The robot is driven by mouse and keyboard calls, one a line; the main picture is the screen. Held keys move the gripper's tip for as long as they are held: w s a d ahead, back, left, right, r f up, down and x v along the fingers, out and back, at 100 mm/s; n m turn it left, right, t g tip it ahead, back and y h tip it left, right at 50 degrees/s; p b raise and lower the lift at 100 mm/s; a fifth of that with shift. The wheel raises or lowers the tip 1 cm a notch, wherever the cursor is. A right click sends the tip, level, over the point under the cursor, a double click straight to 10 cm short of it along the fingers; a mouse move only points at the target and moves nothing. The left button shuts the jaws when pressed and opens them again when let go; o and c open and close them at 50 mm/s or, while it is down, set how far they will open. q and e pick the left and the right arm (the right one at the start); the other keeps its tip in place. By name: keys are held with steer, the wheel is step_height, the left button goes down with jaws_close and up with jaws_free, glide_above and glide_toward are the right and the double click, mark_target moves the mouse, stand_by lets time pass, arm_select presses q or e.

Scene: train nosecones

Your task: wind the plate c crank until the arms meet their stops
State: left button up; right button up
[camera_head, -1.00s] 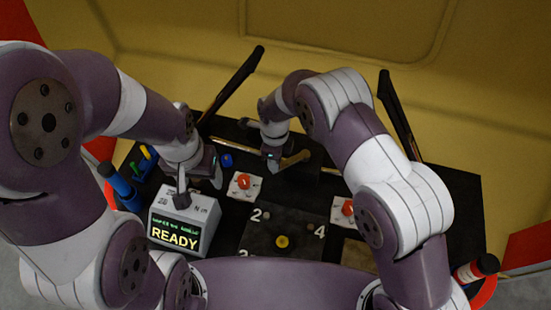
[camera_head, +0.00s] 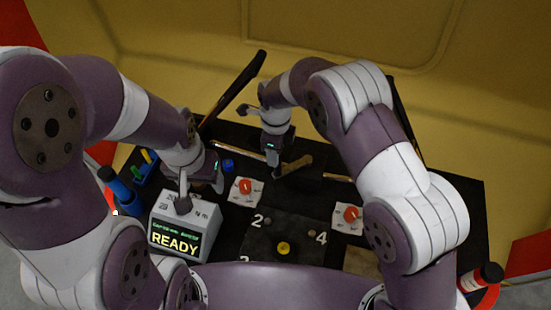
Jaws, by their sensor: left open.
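Two dark arms rise behind the black bench. The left arm (camera_head: 235,90) slants up to the right; the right arm (camera_head: 406,120) is mostly hidden behind my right arm. A brass-coloured bar (camera_head: 296,164), possibly the crank handle, sits on a dark block at the bench's back middle. No plate letter is readable there. My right gripper (camera_head: 274,169) points down just left of the bar; its fingers are dark and small, so their opening and any contact are unclear. My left gripper (camera_head: 201,191) is open and empty above the grey READY display box (camera_head: 180,236).
Red knobs on white plates sit at the middle (camera_head: 246,187) and right (camera_head: 351,214). A dark numbered plate (camera_head: 262,242) with a yellow knob lies in front.

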step_height(320, 180, up, 8)
steer(key=shift+f, duration=0.2)
stand_by(0.3)
